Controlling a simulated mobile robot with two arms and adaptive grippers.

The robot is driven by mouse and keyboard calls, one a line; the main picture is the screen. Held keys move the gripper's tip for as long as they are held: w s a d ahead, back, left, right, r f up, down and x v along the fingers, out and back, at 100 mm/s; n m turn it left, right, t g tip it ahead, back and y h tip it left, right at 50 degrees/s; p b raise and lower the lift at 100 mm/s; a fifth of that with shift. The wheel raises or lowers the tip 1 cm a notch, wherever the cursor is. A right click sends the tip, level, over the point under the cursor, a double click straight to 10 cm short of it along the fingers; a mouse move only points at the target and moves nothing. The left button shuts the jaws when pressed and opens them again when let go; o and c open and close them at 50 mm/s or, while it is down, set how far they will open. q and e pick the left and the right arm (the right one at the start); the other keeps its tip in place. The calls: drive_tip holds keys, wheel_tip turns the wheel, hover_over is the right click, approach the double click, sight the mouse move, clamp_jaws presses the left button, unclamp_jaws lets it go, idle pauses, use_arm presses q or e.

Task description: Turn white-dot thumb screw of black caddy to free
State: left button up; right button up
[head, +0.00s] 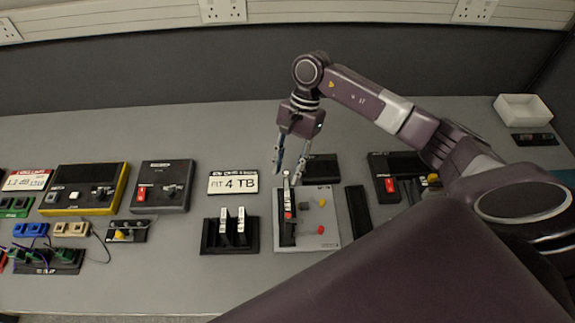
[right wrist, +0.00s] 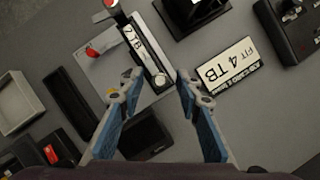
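The black caddy (head: 287,228) is a narrow upright strip on a light grey plate (head: 318,243), with a silver, labelled piece along it. It also shows in the right wrist view (right wrist: 143,48). The white-dot thumb screw (right wrist: 160,81) is at the caddy end nearest my gripper; in the head view it is small, at the caddy's far end (head: 286,174). A red knob is near the other end (right wrist: 111,3). My right gripper (head: 289,172) is open and empty, its blue-padded fingers pointing down on either side of the white-dot screw, apart from it. My left gripper is out of view.
Yellow and red knobs (head: 320,230) sit on the plate right of the caddy. A black stand (head: 229,248) with two silver pieces and a "FIT 4 TB" sign (head: 233,183) are to the left. A black bar (head: 357,211) lies right of the plate.

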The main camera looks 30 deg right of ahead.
clamp_jaws()
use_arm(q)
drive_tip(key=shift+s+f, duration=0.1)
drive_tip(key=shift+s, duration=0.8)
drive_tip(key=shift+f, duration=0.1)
